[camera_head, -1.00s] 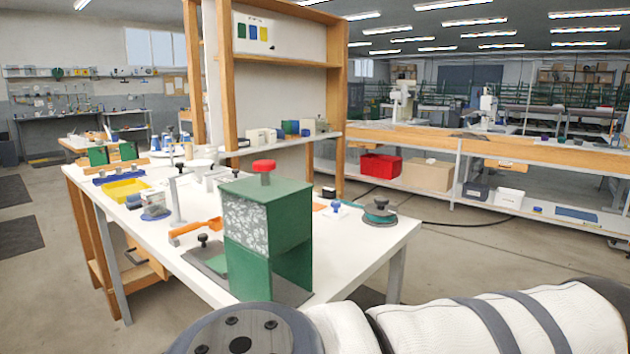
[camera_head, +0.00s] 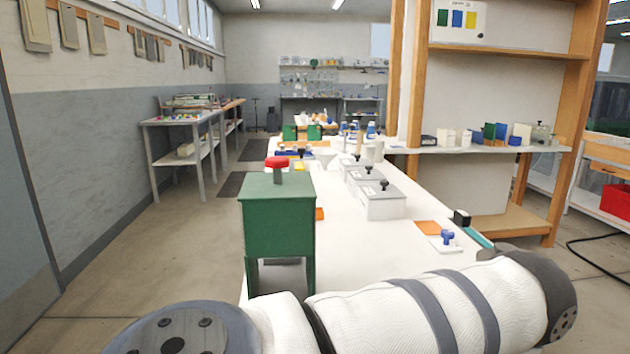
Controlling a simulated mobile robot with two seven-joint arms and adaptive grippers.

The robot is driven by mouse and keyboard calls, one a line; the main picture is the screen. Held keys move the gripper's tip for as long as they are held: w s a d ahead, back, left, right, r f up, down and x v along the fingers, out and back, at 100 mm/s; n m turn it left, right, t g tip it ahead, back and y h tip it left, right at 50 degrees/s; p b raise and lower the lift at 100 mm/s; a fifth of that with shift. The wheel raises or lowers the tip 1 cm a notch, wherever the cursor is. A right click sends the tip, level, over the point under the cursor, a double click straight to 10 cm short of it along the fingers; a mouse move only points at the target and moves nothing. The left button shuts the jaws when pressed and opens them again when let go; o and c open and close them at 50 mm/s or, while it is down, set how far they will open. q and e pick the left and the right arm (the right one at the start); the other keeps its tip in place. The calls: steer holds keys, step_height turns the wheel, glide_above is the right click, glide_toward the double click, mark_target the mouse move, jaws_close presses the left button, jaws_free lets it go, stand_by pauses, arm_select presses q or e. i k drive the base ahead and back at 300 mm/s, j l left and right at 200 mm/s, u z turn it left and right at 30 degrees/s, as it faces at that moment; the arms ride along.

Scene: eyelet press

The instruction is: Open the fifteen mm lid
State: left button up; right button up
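A row of white boxes with lids and black knobs stands on the white table. The nearest white box (camera_head: 382,203) is the largest in view, with its lid on and a black knob on top. Another lidded box (camera_head: 364,174) stands just behind it, and more of the row is partly hidden farther back. I cannot read any size marking, so I cannot tell which is the fifteen mm one. One of my arms, in a white sleeve, crosses the bottom of the view. Neither gripper shows.
A green press (camera_head: 277,217) with a red knob (camera_head: 277,162) stands at the table's near left. An orange pad (camera_head: 427,228) and a blue-handled stamp (camera_head: 447,238) lie right of the boxes. A wooden shelf unit (camera_head: 418,100) rises behind on the right. Floor is free on the left.

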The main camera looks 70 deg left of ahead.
mark_target(384, 190)
steer(key=i+l+u, duration=0.15)
steer(key=u, duration=0.25)
steer(key=l+u, duration=0.3)
steer(key=u, duration=0.15)
steer(key=i+l+u, duration=0.1)
steer(key=l+u, duration=0.5)
steer(key=u, duration=0.2)
steer(key=i, duration=0.05)
